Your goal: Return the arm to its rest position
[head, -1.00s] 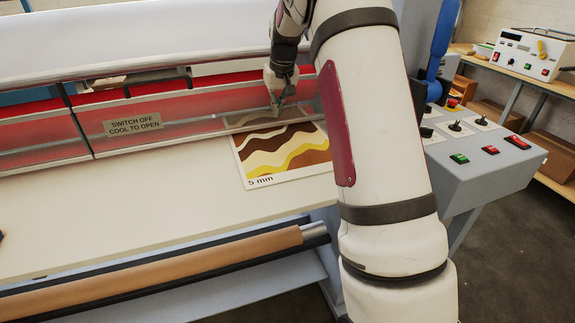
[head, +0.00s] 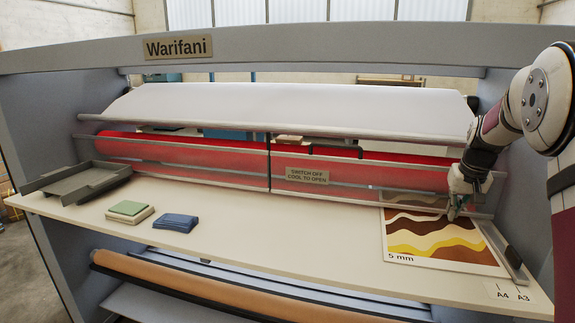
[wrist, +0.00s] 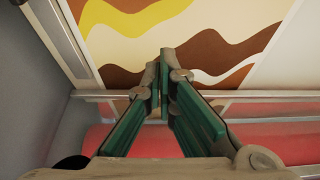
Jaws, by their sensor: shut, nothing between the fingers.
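My gripper (head: 455,210) is shut and empty. It is at the right end of the machine's feed table (head: 300,235), over the upper part of the "5 mm" sheet (head: 440,255), which has brown, yellow and white waves. In the wrist view, the green-sided fingers (wrist: 163,85) meet in front of the sheet (wrist: 190,40). I cannot tell whether the fingertips touch the sheet. My arm reaches in from the right side of the head view and hides part of the machine's right end.
A clear guard (head: 220,165) labelled "SWITCH OFF COOL TO OPEN" stands in front of the red roller (head: 180,147). A metal side guide (head: 503,250) lies right of the sheet. A grey tray (head: 75,182), green pad (head: 128,208) and blue cloths (head: 176,222) sit at the left.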

